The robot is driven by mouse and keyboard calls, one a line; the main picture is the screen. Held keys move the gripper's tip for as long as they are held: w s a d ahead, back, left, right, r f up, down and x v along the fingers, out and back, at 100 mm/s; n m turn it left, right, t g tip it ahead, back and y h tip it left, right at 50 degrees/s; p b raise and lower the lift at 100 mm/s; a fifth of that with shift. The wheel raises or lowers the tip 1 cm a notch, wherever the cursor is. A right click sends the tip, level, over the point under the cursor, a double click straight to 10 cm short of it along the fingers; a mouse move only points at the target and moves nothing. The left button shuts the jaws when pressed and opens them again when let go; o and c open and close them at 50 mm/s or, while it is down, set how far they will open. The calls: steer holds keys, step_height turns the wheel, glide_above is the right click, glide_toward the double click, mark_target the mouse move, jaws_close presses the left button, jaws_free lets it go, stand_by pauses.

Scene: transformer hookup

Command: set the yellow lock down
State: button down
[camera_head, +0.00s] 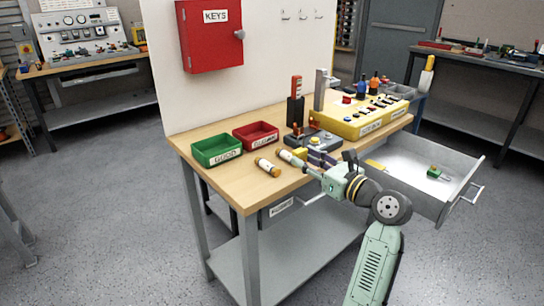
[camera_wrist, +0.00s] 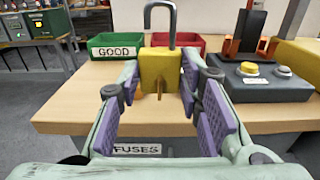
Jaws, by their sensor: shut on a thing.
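The yellow lock (camera_wrist: 160,72) is a yellow block with a grey shackle on top, upright in the wrist view. A small brass-coloured piece sticks out of its near face. My gripper (camera_wrist: 158,82), with purple pads, is shut on the lock, one finger at each side. In the head view my gripper (camera_head: 317,158) is at the worktable's front edge, with the lock (camera_head: 300,152) at its tips. Whether the lock's underside touches the wooden tabletop (camera_wrist: 75,105) cannot be told.
A green GOOD bin (camera_head: 216,150) and a red bin (camera_head: 256,135) stand behind. Two cylindrical fuses (camera_head: 267,167) lie left of my gripper. A grey switch box (camera_wrist: 262,82) stands at right. An open drawer (camera_head: 430,185) juts out at right. Bare tabletop lies front left.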

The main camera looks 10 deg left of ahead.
steer(key=p, duration=0.3)
glide_above(247, 189)
steer(key=shift+w+f, duration=0.1)
steer(key=shift+f, duration=0.45)
steer(key=shift+a+f, duration=0.15)
steer(key=shift+f, duration=1.65)
steer(key=c, duration=1.1)
jaws_free()
steer(key=shift+f, duration=0.15)
steer(key=b+v, duration=0.1)
steer(key=v, duration=1.1)
steer(key=shift+b, duration=0.4)
